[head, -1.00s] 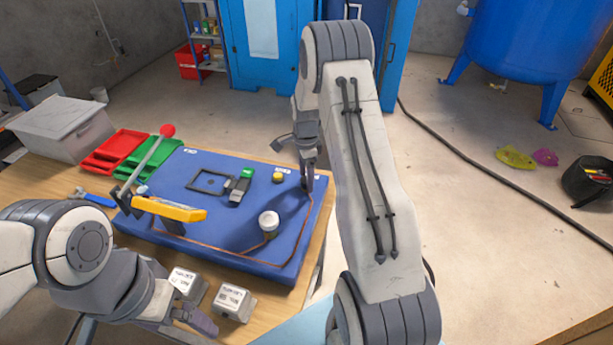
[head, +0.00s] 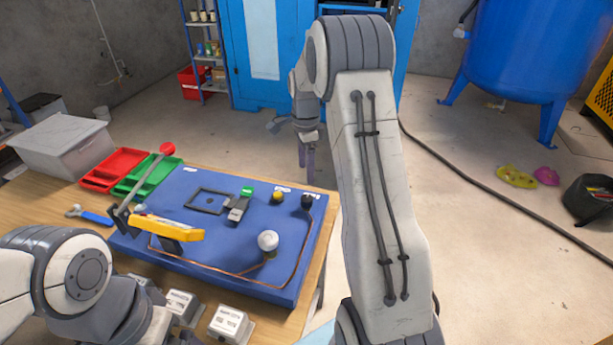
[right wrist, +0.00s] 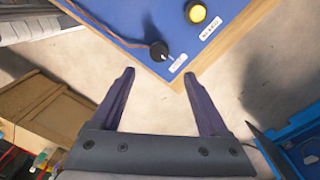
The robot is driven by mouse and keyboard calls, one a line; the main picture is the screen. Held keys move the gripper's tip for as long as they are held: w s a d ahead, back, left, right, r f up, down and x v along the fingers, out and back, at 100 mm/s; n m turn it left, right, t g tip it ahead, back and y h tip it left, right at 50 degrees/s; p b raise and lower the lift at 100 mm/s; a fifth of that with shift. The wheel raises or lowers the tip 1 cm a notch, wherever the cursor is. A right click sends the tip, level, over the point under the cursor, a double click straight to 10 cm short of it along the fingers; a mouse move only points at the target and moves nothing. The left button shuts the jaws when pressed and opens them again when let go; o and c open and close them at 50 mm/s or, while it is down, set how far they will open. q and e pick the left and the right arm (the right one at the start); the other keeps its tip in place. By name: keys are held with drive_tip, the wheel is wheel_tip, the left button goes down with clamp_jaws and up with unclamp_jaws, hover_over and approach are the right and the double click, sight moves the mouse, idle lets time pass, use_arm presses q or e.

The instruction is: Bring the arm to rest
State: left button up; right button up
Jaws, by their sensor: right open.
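My right gripper (head: 306,158) is open and empty, raised beyond the far right corner of the blue board (head: 215,233). In the right wrist view its two fingers (right wrist: 157,75) are spread, with nothing between them. The board's corner, with a black knob (right wrist: 159,50) and a yellow button (right wrist: 196,12), shows past the fingertips, apart from them. The knob also shows in the head view (head: 306,201). My left arm comes in at the lower left; its gripper is mostly cut off by the bottom edge, so its jaws cannot be read.
The board on the wooden table bears a yellow lever part (head: 166,229), a red-knobbed rod (head: 150,180), a green-tipped switch (head: 240,205) and a white dome (head: 268,240). Red (head: 114,168) and green (head: 148,179) trays stand behind.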

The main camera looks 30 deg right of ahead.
idle(0.5)
drive_tip(key=s+a+r+n, duration=0.2)
drive_tip(key=s+a+n, duration=0.25)
drive_tip(key=a, duration=0.35)
drive_tip(key=s+a+r+n, duration=0.3)
drive_tip(key=a+n, duration=0.2)
drive_tip(key=a, duration=0.3)
drive_tip(key=s+a+r+n, duration=0.2)
drive_tip(key=s+a+n, duration=0.25)
drive_tip(key=a, duration=0.35)
drive_tip(key=s+a+n, duration=0.3)
drive_tip(key=s+n, duration=0.4)
drive_tip(key=s, duration=0.2)
drive_tip(key=s+a+n+y, duration=0.1)
drive_tip(key=s+a+n, duration=0.2)
drive_tip(key=s+n, duration=0.4)
drive_tip(key=s+f, duration=0.1)
drive_tip(key=s, duration=0.1)
drive_tip(key=shift+s, duration=0.3)
drive_tip(key=shift+a, duration=0.1)
